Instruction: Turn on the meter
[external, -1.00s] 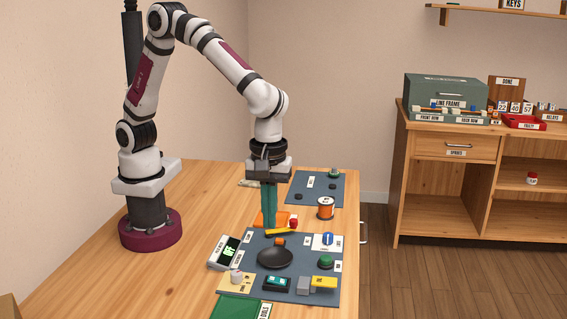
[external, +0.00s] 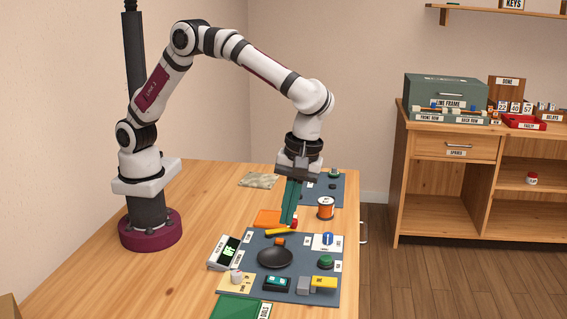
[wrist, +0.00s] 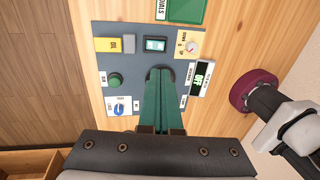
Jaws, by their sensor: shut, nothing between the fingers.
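The meter (external: 224,253) is a light box with a dark screen and green lettering at the left edge of the near grey board. It also shows in the wrist view (wrist: 200,78), right of my fingers, and its screen appears to read OFF. My gripper (external: 288,222) has its long green fingers together and empty, slightly tilted above the far edge of that board. It is apart from the meter, up and to its right in the external view. In the wrist view the fingers (wrist: 160,78) cover part of the black round dish (external: 275,257).
The near board (external: 262,286) carries a knob on a yellow plate (external: 237,277), a dark rocker switch (external: 277,283), a yellow block (external: 324,282), a green button (external: 326,262) and a blue knob (external: 328,239). An orange spool (external: 326,208) stands behind. The table's left side is clear.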

